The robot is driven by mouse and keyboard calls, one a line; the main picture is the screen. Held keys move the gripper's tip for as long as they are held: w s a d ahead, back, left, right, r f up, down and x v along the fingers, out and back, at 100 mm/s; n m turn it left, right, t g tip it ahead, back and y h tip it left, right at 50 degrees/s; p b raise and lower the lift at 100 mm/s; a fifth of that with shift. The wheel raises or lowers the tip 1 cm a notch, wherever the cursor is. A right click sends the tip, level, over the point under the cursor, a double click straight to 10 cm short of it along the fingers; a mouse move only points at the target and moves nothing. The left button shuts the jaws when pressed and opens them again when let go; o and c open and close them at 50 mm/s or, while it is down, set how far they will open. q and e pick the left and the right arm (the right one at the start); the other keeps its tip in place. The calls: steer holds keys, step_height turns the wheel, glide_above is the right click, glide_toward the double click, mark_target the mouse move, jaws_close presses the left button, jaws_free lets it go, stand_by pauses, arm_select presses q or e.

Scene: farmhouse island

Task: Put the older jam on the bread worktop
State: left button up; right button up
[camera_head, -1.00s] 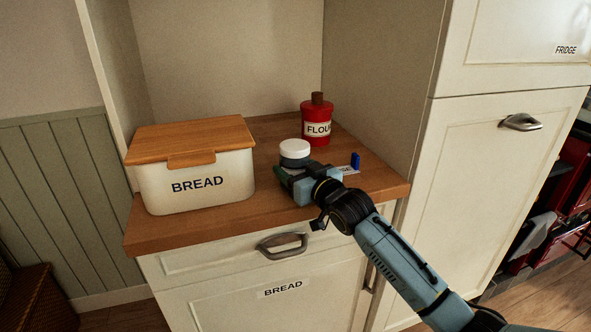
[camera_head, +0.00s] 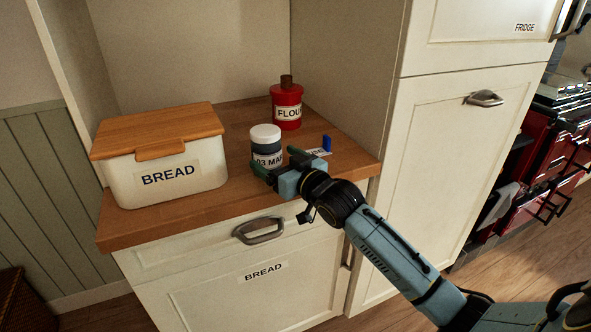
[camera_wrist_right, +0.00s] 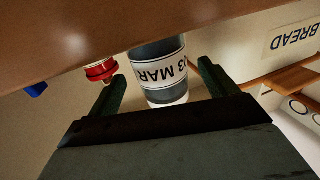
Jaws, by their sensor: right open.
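A jam jar (camera_head: 266,146) with a white lid and a label reading "03 MAR" stands upright on the wooden bread worktop (camera_head: 190,205). It also shows upside down in the right wrist view (camera_wrist_right: 160,78), in the gap between the fingers. My right gripper (camera_head: 278,163) is open and empty just in front of the jar, low over the worktop's front. Its two fingers also show in the right wrist view (camera_wrist_right: 160,88). The left gripper is not in view. No second jam jar is visible.
A white bread bin (camera_head: 170,180) with a wooden lid stands on the left. A red flour canister (camera_head: 287,108) is at the back. A small blue object (camera_head: 327,144) and a partly hidden white card (camera_head: 317,153) lie right of the jar. A tall cabinet (camera_head: 450,140) bounds the right side.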

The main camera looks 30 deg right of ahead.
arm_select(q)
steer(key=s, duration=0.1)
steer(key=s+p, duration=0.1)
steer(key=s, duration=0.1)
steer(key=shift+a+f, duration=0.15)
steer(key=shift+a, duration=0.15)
arm_select(e)
steer(key=s+d, duration=0.1)
steer(key=s, duration=0.6)
steer(key=shift+s+d, duration=0.15)
steer(key=shift+s, duration=0.25)
